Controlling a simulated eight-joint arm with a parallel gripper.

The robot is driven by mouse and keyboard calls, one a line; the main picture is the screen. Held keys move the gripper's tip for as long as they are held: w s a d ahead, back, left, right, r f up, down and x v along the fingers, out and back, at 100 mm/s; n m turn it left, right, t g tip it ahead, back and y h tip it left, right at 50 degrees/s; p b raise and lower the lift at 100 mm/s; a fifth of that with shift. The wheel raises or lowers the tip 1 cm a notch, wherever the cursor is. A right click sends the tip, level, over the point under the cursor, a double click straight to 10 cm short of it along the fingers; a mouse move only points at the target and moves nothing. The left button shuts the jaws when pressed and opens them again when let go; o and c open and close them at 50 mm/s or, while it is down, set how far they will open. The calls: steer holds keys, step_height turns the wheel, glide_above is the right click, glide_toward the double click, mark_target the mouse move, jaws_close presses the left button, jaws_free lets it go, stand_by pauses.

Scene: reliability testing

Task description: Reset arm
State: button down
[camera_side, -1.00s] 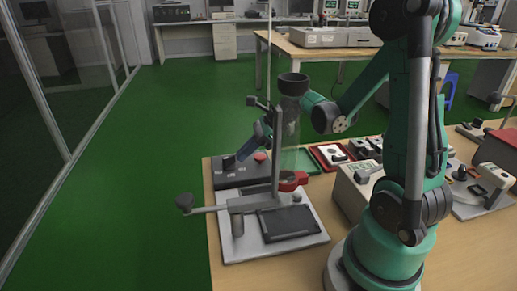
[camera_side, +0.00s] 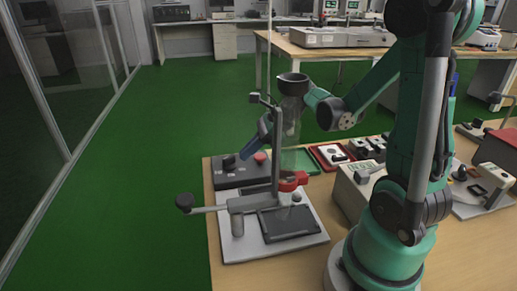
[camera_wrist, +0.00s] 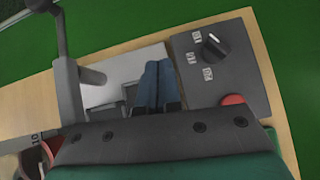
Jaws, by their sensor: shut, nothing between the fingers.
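My gripper (camera_side: 248,148) hangs behind the test stand (camera_side: 229,253) in the side view, over the dark control box (camera_side: 228,178). Its two blue fingers are together and empty, angled down to the left. They also show in the wrist view (camera_wrist: 158,72), closed side by side. They appear above the seam between the light stand base (camera_wrist: 112,75) and the control box (camera_wrist: 232,85). The stand's upright and clear tube partly hide my wrist in the side view. The fingers look clear of the box, though the exact gap cannot be told.
A green tray (camera_side: 300,161), a red tray (camera_side: 325,153) and a white instrument (camera_side: 352,192) stand to the right. Open floor lies left.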

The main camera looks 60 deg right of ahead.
mark_target(229, 161)
steer(key=shift+w+d+f, duration=0.3)
steer(key=shift+w+f, duration=0.4)
steer(key=shift+w, duration=0.1)
steer(key=shift+w+d+f, duration=0.3)
steer(key=shift+w+f, duration=0.45)
steer(key=shift+w, duration=0.05)
steer(key=shift+w+d+f, duration=0.3)
steer(key=shift+w+f, duration=0.4)
steer(key=shift+w, duration=0.1)
steer(key=shift+s+a+r, duration=0.35)
steer(key=shift+s+r, duration=0.45)
steer(key=shift+s, duration=0.1)
steer(key=shift+s+a+r, duration=0.3)
steer(key=shift+s+r, duration=0.45)
steer(key=shift+s, duration=0.1)
steer(key=shift+w+d+f, duration=0.35)
steer(key=shift+w+f, duration=0.45)
steer(key=shift+w, duration=0.1)
steer(key=shift+w+d+f, duration=0.3)
steer(key=shift+w+f, duration=0.45)
steer(key=shift+w, duration=0.1)
stand_by(0.9)
